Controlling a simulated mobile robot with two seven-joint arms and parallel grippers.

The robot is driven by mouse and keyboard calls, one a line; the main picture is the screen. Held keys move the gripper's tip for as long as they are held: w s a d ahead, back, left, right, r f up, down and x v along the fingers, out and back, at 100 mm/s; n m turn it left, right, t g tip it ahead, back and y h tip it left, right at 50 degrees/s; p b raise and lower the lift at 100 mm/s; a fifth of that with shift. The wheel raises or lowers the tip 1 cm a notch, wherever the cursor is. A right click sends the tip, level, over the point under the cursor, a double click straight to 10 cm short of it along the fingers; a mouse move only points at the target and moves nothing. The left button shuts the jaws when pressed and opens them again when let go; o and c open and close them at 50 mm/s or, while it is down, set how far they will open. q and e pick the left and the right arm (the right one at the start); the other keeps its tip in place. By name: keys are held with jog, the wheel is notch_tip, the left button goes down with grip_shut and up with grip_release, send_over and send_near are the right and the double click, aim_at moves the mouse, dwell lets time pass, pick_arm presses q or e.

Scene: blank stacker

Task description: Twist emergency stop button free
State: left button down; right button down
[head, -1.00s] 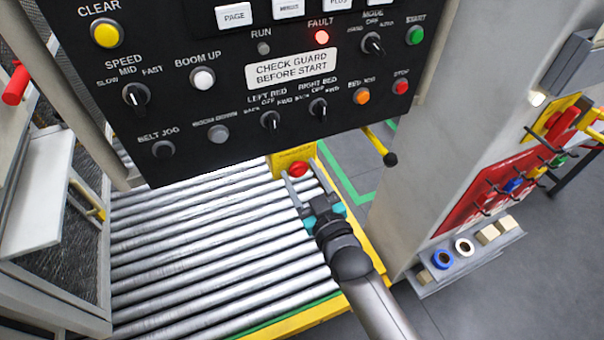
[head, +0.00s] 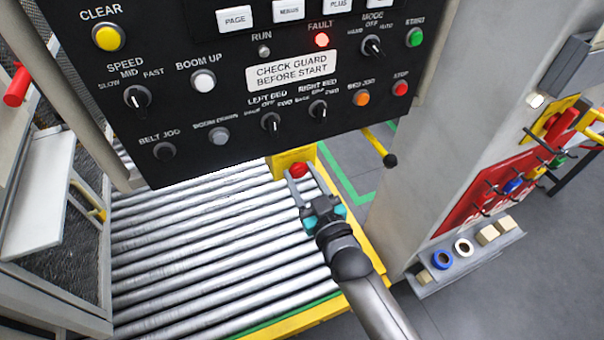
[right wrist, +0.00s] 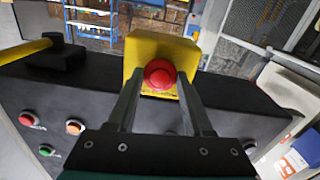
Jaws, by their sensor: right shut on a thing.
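The red emergency stop button (head: 299,170) sits on a yellow box (head: 281,165) below the control panel, by the far right end of the rollers. My right gripper (head: 302,174) reaches it from the front, with one finger on each side of the button. In the right wrist view the round red button (right wrist: 160,73) lies between the two fingertips (right wrist: 160,77), in front of the yellow box (right wrist: 148,47). The gripper is shut on the button. My left gripper is not in view.
A black control panel (head: 215,145) with several knobs and buttons hangs above; its red FAULT light (head: 321,40) is lit. A roller conveyor (head: 210,245) with a yellow edge lies below. A grey post (head: 445,120) stands to the right.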

jog(key=shift+m+p, duration=0.55)
jog(key=shift+m, duration=1.65)
jog(key=shift+c, duration=1.5)
grip_release()
jog(key=v, duration=1.5)
jog(key=shift+p, duration=0.4)
jog(key=shift+s, duration=0.1)
